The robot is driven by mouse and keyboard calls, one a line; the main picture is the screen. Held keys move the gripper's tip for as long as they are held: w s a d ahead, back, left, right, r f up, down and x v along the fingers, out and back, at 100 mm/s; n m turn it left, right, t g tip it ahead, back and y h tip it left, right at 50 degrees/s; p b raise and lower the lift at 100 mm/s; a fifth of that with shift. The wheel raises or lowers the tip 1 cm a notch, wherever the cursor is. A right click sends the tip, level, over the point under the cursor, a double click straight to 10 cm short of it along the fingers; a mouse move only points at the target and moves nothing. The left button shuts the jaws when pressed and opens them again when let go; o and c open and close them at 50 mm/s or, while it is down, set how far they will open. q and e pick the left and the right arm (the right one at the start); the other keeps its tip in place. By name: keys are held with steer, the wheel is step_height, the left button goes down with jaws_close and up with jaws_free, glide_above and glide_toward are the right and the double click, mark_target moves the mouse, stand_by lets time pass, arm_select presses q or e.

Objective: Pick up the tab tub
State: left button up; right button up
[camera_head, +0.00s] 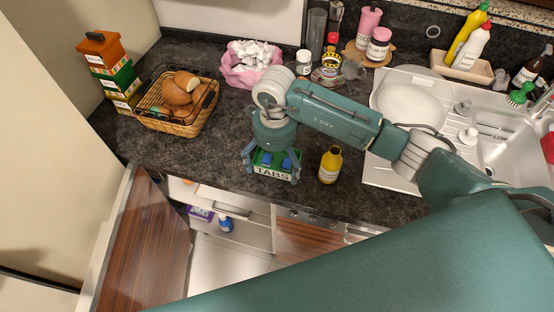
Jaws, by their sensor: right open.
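The tab tub (272,174) is a small box with a white front label reading TABS, a green rim and blue pieces on top. It stands on the dark speckled counter (205,158) close to its front edge. My right gripper (271,170) points down over the tub, with its open fingers at the tub's left and right sides. I cannot tell whether the fingers touch it. The gripper body hides the back of the tub. My left gripper is not in view.
A yellow bottle (330,165) stands just right of the tub. A wicker basket of bread (177,121) is at the left. Behind are a pink bag (236,77) and several jars. The sink (500,150) is at the right. Below the counter, a drawer (232,205) and cupboard stand open.

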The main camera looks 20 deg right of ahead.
steer(key=c, duration=0.9)
steer(key=shift+r, duration=0.15)
step_height(320, 180, up, 10)
steer(key=f+b, duration=0.1)
steer(key=b, duration=0.2)
step_height(320, 180, up, 11)
steer(key=b, duration=0.1)
glide_above(275, 168)
steer(key=shift+s+d+f+n+b, duration=0.35)
steer(key=shift+s+d+f+n, duration=1)
steer(key=shift+n, duration=2.8)
steer(key=shift+s+d+f+n+b, duration=0.35)
steer(key=shift+s+f+n, duration=1.25)
steer(key=shift+s+n, duration=1.9)
steer(key=shift+s+d+f+n+b, duration=0.4)
steer(key=shift+s+d+f+n, duration=0.75)
steer(key=shift+n, duration=3.6)
steer(key=shift+s+a+f, duration=0.35)
steer(key=shift+s+a, duration=0.05)
